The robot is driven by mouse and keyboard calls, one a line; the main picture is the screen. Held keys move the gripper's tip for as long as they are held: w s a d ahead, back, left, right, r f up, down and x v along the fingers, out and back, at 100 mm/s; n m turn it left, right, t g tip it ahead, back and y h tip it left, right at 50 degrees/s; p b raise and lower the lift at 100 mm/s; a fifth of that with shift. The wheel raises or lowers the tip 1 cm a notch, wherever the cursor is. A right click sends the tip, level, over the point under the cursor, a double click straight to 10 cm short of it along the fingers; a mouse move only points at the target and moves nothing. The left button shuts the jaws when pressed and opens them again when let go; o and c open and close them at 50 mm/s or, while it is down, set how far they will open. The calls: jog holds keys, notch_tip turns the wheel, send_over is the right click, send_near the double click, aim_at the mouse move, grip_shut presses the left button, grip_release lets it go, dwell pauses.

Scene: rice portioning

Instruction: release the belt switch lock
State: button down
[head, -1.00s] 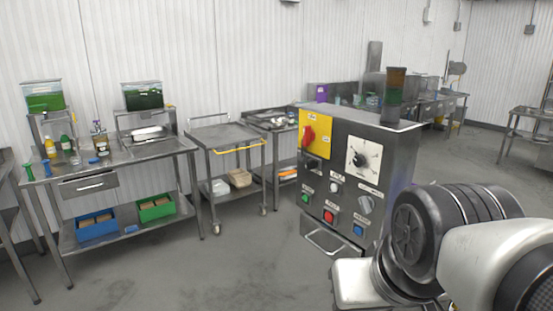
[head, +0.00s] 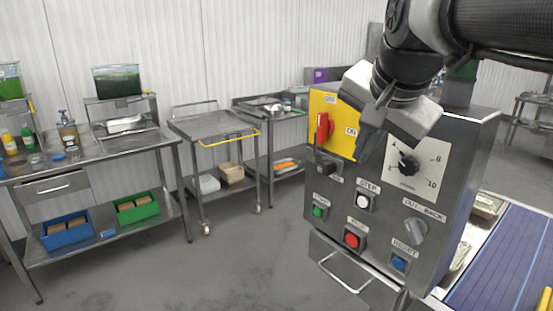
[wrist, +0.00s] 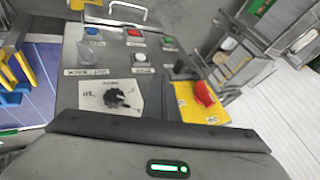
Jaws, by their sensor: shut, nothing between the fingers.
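The control box (head: 455,150) is a grey metal cabinet with labelled controls. A small black switch (head: 328,167) sits below its yellow panel (head: 345,112); it also shows in the wrist view (wrist: 181,70). Its label is too small to read, so I cannot tell if it is the belt switch lock. A red rotary handle (head: 323,127) stands upright on the yellow panel and shows in the wrist view (wrist: 205,93). My gripper (head: 369,143) is shut and empty, in front of the box's upper face, right of the black switch. Contact with the panel cannot be told.
A black dial (head: 408,163), a white button (head: 362,202), a red button (head: 352,240), a green button (head: 318,211), a blue button (head: 398,263) and a grey selector (head: 414,230) crowd the face. A blue belt (head: 510,265) lies right. Open floor (head: 240,265) lies left.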

aim_at(336, 165)
jog(key=shift+w+r, duration=0.15)
jog(key=shift+w, duration=0.25)
jog(key=shift+s, duration=0.1)
jog(key=shift+w+a+f, duration=0.35)
jog(key=shift+w+f, duration=1)
jog(key=shift+w, duration=0.2)
jog(key=shift+w+a+f, duration=0.3)
jog(key=shift+w+f, duration=1)
jog(key=shift+w, duration=0.3)
jog(key=shift+w+a+f, duration=0.35)
jog(key=shift+w+f, duration=1)
jog(key=shift+w, duration=0.2)
